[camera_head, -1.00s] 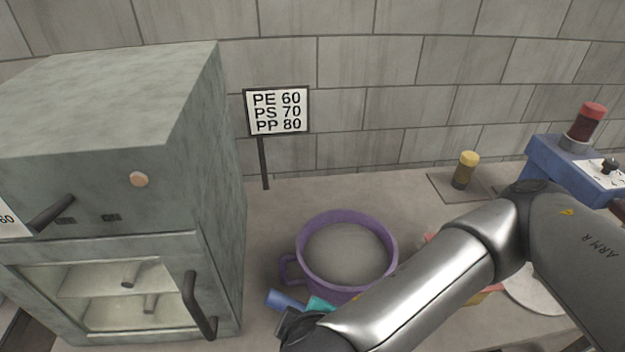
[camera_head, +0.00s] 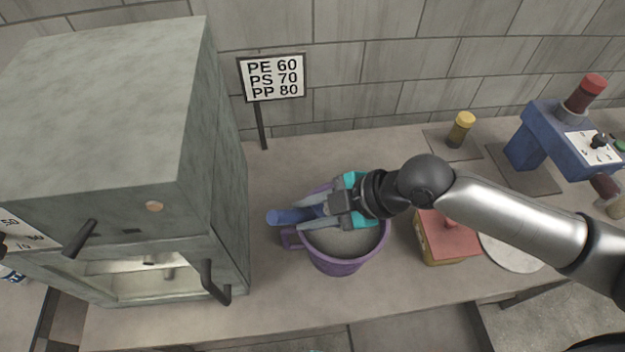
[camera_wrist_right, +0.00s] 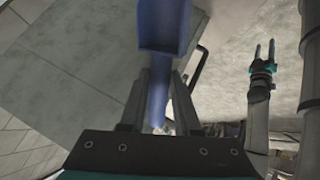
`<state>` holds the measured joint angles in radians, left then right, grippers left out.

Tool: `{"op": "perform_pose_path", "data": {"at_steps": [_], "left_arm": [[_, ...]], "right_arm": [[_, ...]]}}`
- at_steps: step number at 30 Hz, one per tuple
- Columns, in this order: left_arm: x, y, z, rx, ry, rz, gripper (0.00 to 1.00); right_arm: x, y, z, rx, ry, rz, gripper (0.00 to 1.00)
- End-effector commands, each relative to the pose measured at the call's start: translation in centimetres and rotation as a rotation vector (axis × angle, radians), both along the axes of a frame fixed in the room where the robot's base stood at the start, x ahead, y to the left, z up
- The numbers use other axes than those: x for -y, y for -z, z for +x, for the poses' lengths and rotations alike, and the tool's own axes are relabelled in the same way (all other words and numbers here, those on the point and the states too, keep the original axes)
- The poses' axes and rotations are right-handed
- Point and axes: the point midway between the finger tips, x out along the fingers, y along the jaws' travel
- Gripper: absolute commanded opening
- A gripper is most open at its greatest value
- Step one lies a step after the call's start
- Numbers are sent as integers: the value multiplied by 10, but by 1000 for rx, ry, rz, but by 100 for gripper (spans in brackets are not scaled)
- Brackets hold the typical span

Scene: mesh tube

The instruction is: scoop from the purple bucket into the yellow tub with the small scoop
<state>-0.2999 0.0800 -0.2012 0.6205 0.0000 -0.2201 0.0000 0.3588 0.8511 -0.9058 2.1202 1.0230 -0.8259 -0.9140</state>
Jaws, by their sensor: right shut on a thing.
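The purple bucket (camera_head: 338,266) stands on the bench with grey material inside. My right gripper (camera_head: 312,212) is above it, shut on the blue scoop (camera_head: 287,216). The scoop points left, past the bucket's far left rim; in the right wrist view its bowl (camera_wrist_right: 163,35) looks empty. A yellow box-shaped container with a red top (camera_head: 432,250) stands right of the bucket; it may be the yellow tub. My left gripper (camera_wrist_right: 264,52) shows only in the right wrist view, empty, its fingers apart.
A grey oven (camera_head: 110,120) stands on the left. A sign (camera_head: 273,77) stands behind the bucket. The bench front is clear.

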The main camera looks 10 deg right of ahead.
Motion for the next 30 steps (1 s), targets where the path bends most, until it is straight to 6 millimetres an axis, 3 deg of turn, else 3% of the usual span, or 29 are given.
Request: {"op": "perform_pose_path", "data": {"at_steps": [5,19,30], "left_arm": [[0,-11,0,0,0,0,50],[-1,-9,-1,-1,-1,1,50],[-1,29,-1,-1,-2,1,50]], "right_arm": [[9,-7,3,-14,-26,21,0],[11,-5,3,-16,-36,28,0],[18,19,8,-53,-34,82,0]]}}
